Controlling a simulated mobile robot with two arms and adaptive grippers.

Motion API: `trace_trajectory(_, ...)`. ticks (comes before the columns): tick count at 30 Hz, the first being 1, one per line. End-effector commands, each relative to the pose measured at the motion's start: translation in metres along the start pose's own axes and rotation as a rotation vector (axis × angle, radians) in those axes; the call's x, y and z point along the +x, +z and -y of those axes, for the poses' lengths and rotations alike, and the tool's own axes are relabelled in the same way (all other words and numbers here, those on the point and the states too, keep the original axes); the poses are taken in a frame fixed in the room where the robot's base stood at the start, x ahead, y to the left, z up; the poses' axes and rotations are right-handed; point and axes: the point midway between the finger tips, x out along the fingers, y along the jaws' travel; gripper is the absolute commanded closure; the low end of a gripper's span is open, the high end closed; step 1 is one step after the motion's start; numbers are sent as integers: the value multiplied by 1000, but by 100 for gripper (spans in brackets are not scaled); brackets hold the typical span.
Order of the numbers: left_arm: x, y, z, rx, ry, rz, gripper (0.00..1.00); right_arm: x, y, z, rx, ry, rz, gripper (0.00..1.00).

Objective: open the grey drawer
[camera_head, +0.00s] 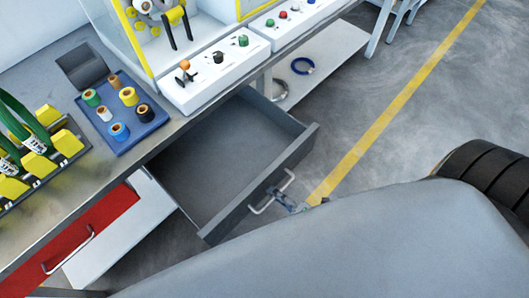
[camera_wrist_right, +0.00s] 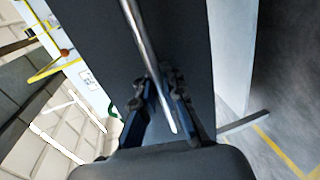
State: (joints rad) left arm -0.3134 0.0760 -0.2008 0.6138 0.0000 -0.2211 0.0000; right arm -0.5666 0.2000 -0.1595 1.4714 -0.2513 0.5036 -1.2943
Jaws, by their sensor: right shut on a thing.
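The grey drawer (camera_head: 215,155) is pulled well out from under the workbench, and its empty inside shows in the head view. Its metal bar handle (camera_head: 261,209) is on the front panel (camera_head: 225,222). My right gripper (camera_head: 284,197) is at the handle, mostly hidden behind a grey part of my own body. In the right wrist view, the handle bar (camera_wrist_right: 138,40) runs between the fingers of my right gripper (camera_wrist_right: 160,85), which is shut on it, in front of the dark drawer front (camera_wrist_right: 95,40). My left gripper is not in view.
A red drawer front (camera_head: 75,245) with its own handle is at the lower left. The bench top holds a blue tray (camera_head: 150,128) of coloured spools and white button boxes (camera_head: 205,75). Open floor lies to the right.

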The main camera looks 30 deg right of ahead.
Motion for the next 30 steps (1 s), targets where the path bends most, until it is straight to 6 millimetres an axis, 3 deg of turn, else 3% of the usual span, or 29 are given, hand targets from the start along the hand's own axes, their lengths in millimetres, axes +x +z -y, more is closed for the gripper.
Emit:
trace_trajectory(3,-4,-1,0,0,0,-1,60,-24,0,3,2,3,1,100)
trace_trajectory(10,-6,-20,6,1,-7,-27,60,-56,1,9,1,6,1,100)
trace_trajectory(15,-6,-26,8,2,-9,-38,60,-66,1,11,0,7,1,100)
trace_trajectory(26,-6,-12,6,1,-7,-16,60,-68,1,11,0,9,1,100)
trace_trajectory(30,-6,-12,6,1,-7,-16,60,-67,1,11,0,9,1,70)
